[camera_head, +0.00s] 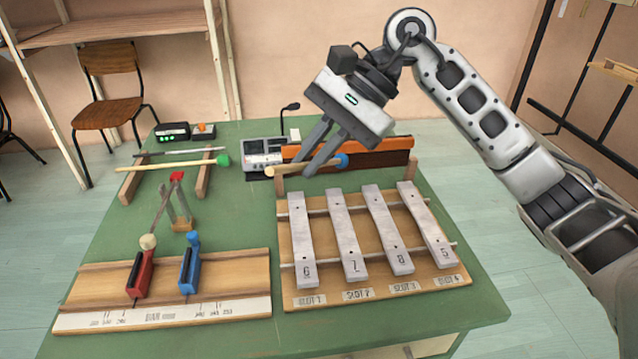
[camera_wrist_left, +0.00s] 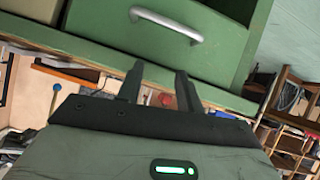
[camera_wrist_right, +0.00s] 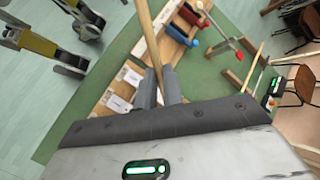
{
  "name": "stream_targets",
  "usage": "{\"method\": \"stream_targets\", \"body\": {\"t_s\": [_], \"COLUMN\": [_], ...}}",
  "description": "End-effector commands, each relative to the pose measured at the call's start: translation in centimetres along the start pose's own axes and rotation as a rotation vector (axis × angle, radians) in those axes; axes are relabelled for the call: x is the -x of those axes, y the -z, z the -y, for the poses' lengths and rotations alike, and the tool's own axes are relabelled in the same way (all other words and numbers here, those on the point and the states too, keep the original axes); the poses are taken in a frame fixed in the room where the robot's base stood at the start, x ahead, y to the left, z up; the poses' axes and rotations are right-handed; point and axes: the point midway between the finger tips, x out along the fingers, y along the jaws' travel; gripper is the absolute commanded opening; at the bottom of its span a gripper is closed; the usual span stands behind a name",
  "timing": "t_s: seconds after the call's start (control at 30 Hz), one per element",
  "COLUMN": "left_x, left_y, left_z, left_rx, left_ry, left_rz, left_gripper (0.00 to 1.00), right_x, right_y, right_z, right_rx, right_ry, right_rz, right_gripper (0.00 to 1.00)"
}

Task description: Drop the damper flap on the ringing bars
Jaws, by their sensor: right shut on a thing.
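Several grey metal bars (camera_head: 378,228) lie side by side on a wooden frame above labelled slots (camera_head: 358,294). Behind them stands a long orange and dark-brown board (camera_head: 385,158), seemingly the damper flap, raised off the bars. My right gripper (camera_head: 304,167) is in front of this board's left part, above the bars' far ends. It is shut on a wooden mallet with a blue head (camera_head: 341,161); its stick passes between the fingers in the right wrist view (camera_wrist_right: 150,38). My left gripper (camera_wrist_left: 160,72) is open and empty, near a green drawer front; the head view does not show it.
A wooden board with a red block (camera_head: 139,276) and a blue block (camera_head: 189,270) fills the front left. A metronome-like stand (camera_head: 180,205), a green-headed mallet (camera_head: 222,160) on a rack and a grey device (camera_head: 264,147) stand behind. Bare green tabletop separates them.

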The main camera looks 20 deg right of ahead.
Motion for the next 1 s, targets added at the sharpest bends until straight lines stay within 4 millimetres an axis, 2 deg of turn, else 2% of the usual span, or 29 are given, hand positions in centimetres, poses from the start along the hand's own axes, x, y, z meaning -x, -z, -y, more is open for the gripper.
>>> {"method": "stream_targets", "body": {"t_s": [0.03, 0.1, 0.27, 0.7, 0.9, 1.0], "left_x": [0.4, 0.5, 0.5, 1.4, 1.6, 1.1], "left_y": [0.6, 0.8, 0.8, 2.4, 2.6, 1.8], "left_z": [-0.1, -0.1, -0.1, -0.4, -0.4, -0.3], "left_rx": [0.0, 0.0, 0.001, 0.001, 0.001, 0.001], "left_ry": [0.0, 0.0, 0.0, 0.0, 0.0, 0.0], "left_rz": [0.0, 0.0, 0.001, 0.001, 0.001, 0.001], "left_gripper": [0.36, 0.36, 0.36, 0.36, 0.36, 0.36], "right_x": [0.9, 1.2, 1.5, 3.0, 3.0, 2.1], "right_y": [0.2, 0.8, 1.6, 7.8, 9.1, 9.8], "right_z": [1.1, 1.8, 2.6, 8.5, 9.2, 8.7], "right_rx": [-0.001, 0.0, 0.0, -0.001, 0.002, 0.002], "right_ry": [0.001, 0.0, -0.001, 0.0, -0.002, -0.003], "right_rz": [0.0, 0.0, 0.0, 0.001, 0.0, 0.0], "right_gripper": [0.0, 0.0, 0.0, 0.0, 0.0, 0.0]}}
